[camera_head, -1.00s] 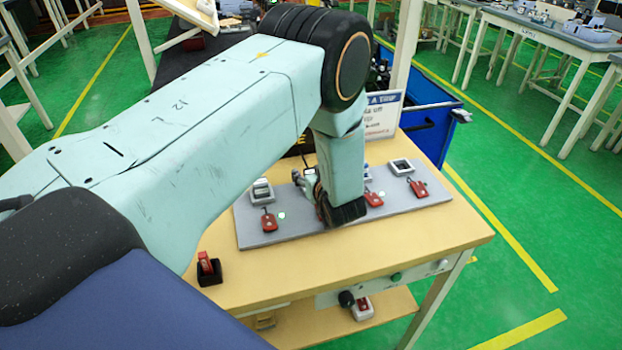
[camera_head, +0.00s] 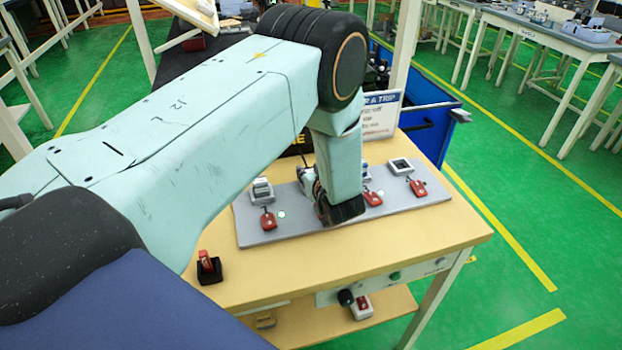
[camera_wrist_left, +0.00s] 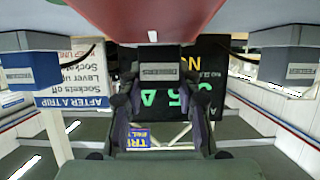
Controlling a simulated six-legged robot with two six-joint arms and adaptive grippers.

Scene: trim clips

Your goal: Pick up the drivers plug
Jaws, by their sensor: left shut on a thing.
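My left gripper (camera_wrist_left: 160,110) is shut on a dark plug (camera_wrist_left: 158,66) with a small pale label, which shows between its fingers in the left wrist view. The label is too small to read, so I cannot confirm that it is the drivers plug. In the head view the left wrist comes down over the middle of a grey board (camera_head: 400,204) and hides most of the gripper and what it holds. A broad red surface (camera_wrist_left: 150,14) is very close at the top of the wrist view. My right gripper is not in view.
Sockets (camera_head: 261,190) with red tags (camera_head: 268,221) stand on the board, on a wooden table (camera_head: 370,262). A red item in a black holder (camera_head: 209,267) stands front left. A white sign (camera_head: 382,115) stands behind. The table's front right is clear.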

